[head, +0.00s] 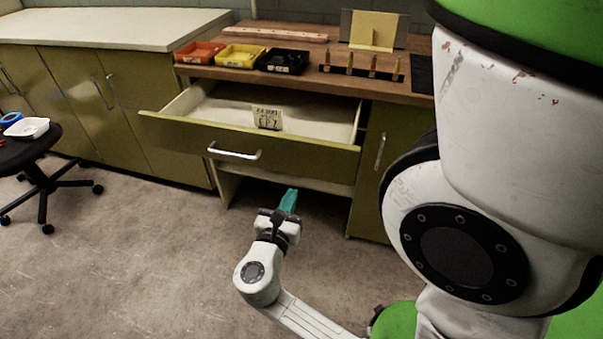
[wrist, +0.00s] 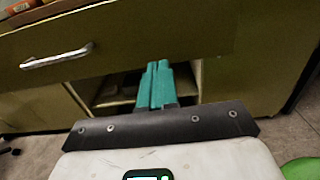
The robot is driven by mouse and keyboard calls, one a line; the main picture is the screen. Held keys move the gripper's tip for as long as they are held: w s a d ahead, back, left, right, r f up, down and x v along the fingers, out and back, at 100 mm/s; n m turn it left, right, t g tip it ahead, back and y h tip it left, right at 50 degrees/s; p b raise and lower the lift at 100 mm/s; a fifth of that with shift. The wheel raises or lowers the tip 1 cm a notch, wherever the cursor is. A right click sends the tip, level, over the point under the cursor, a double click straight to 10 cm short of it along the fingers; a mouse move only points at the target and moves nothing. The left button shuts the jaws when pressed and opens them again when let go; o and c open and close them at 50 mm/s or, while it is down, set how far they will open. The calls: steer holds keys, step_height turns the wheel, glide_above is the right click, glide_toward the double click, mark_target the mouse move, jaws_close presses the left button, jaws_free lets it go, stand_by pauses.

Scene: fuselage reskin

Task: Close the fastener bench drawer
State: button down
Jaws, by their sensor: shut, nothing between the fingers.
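The fastener bench drawer (head: 300,150) is olive green and stands pulled out from the wooden-topped bench. A pale bar handle (head: 234,153) sits on its front, left of the middle. Inside lies a small label or packet with dark print (head: 267,118). My gripper (head: 289,199) has teal fingers and is shut and empty. In the head view it is in front of the bench, lower than the drawer front and right of the handle. In the wrist view the drawer front (wrist: 150,35) and handle (wrist: 57,57) lie beyond the fingers (wrist: 157,72). I see no contact with the drawer.
Red, yellow and black bins (head: 241,56) and a fastener rack (head: 360,70) stand on the benchtop (head: 310,80). An open space lies under the drawer. A dark stool (head: 30,150) with a white tray stands at the left. The floor (head: 140,260) in front is clear.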

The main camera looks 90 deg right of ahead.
mark_target(305, 164)
steer(key=x, duration=1)
steer(key=shift+a+b, duration=0.1)
steer(key=shift+b, duration=0.3)
steer(key=shift+s+d, duration=0.15)
steer(key=shift+d, duration=0.4)
steer(key=b+x, duration=0.7)
steer(key=x, duration=2)
steer(key=shift+s+d+f, duration=0.2)
steer(key=shift+s, duration=0.05)
steer(key=shift+s+d, duration=0.1)
steer(key=shift+d, duration=0.2)
steer(key=shift+d+r+b, duration=0.1)
steer(key=shift+r+b, duration=0.05)
steer(key=shift+b, duration=0.15)
steer(key=shift+r, duration=0.1)
